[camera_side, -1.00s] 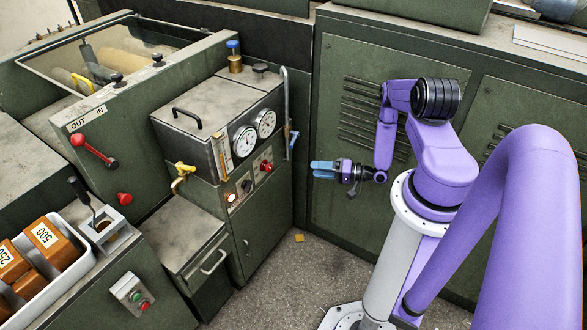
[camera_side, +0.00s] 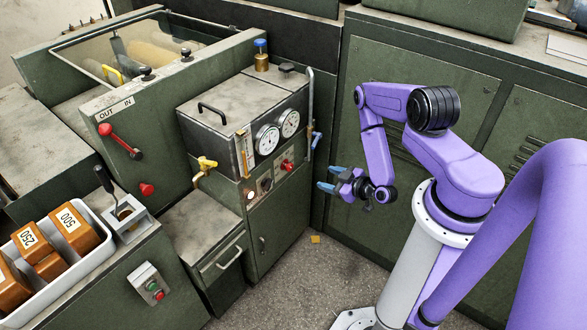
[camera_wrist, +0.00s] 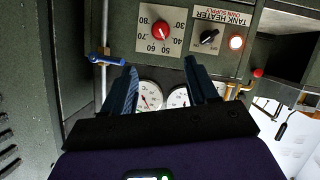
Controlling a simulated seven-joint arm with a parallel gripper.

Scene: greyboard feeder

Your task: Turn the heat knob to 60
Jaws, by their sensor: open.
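The heat knob is a red round knob (camera_wrist: 160,28) on a pale dial plate in the wrist view, where the scene appears upside down. Its numbers run from 30 to 80, and I cannot read its pointer surely. The knob also shows on the cabinet's front panel in the side view (camera_side: 287,165). My gripper (camera_side: 329,178) is open and empty, right of the knob and apart from it. In the wrist view my gripper's (camera_wrist: 160,68) two dark blue fingers stand apart, with the knob beyond the gap between them.
A black switch (camera_wrist: 209,37) marked TANK HEATER and a lit lamp (camera_wrist: 237,43) are beside the knob. Two gauges (camera_side: 267,139) are above it in the side view. A blue-handled valve (camera_wrist: 105,59) on a pipe is close to my left finger.

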